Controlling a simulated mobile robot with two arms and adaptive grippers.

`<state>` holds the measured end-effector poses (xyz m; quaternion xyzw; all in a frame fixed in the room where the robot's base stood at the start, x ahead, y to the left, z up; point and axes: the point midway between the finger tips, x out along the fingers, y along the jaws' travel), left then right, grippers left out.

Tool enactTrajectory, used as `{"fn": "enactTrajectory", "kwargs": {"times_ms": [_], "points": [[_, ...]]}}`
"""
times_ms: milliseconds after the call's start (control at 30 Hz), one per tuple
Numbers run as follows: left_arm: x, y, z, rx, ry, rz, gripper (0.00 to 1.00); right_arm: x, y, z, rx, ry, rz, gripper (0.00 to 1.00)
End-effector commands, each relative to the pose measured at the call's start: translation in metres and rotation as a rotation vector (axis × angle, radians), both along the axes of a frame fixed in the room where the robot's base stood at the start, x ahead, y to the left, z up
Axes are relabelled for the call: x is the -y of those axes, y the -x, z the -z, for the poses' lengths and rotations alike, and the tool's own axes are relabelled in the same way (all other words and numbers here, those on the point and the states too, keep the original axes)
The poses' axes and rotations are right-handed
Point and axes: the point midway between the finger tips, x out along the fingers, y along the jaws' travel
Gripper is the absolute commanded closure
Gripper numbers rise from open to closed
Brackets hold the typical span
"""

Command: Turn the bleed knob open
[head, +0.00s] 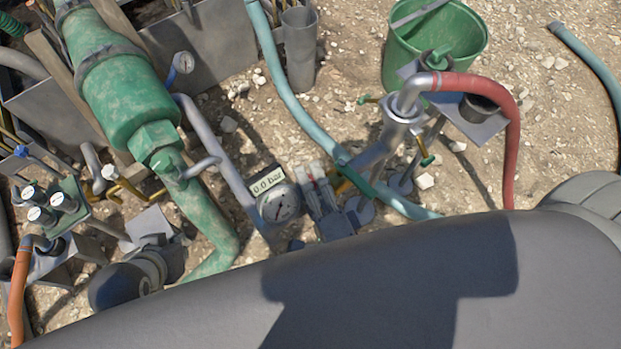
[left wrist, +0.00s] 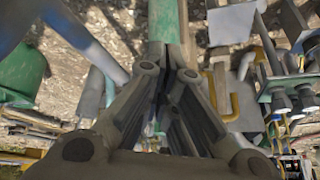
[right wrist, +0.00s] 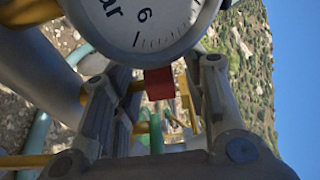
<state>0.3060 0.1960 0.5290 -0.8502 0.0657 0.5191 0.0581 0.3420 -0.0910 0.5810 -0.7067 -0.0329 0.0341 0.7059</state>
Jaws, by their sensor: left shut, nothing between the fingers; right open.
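A small red block-like part (right wrist: 160,83) on a brass stem shows between the fingers of my right gripper (right wrist: 165,68) in the right wrist view. It may be the bleed knob; I cannot tell for sure. That gripper is open, one finger on each side of the red part, and I see no clear grip on it. In the head view my right gripper (head: 314,182) is just right of a round white pressure gauge (head: 278,204) with a 0.0 bar label (head: 267,181). My left gripper (left wrist: 165,75) is shut and empty in the left wrist view.
A large green cylinder (head: 125,95) and pipes fill the left. A green bucket (head: 462,45) and a red hose (head: 510,125) are at the right. Teal hoses (head: 285,85) cross the gravel. A green pipe (left wrist: 164,25) lies beyond my left fingertips.

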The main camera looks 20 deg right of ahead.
Motion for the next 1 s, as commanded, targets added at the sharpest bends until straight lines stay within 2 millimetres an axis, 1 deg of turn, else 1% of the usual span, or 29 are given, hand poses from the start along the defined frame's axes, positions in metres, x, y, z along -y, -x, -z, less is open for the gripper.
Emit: {"fn": "enactTrajectory", "kwargs": {"times_ms": [200, 233, 533, 567, 733, 900, 1000], "points": [[0.001, 0.0, 0.0, 0.0, 0.001, 0.0, 1.0, 0.0, -0.001, 0.0, 0.0, 0.0, 0.0, 0.59], [0.001, 0.0, 0.0, 0.0, 0.001, 0.002, 1.0, 0.0, 0.0, 0.0, 0.0, 0.0, 0.0, 0.6], [0.001, -0.001, -0.001, 0.002, 0.002, 0.002, 1.0, 0.0, 0.0, 0.0, 0.0, 0.0, 0.0, 0.99], [0.001, -0.001, -0.001, 0.002, 0.002, 0.002, 1.0, 0.0, 0.0, 0.0, 0.0, 0.0, 0.0, 1.0], [0.001, 0.0, -0.002, -0.005, 0.0, 0.002, 1.0, 0.0, 0.0, -0.001, 0.002, 0.001, -0.019, 1.0], [-0.007, 0.028, 0.004, -0.131, -0.022, -0.009, 1.0, 0.0, 0.0, -0.002, 0.004, 0.005, -0.115, 1.0], [-0.009, 0.035, 0.005, -0.162, -0.03, -0.011, 1.0, 0.0, 0.0, -0.001, 0.004, 0.004, -0.178, 1.0]]}}
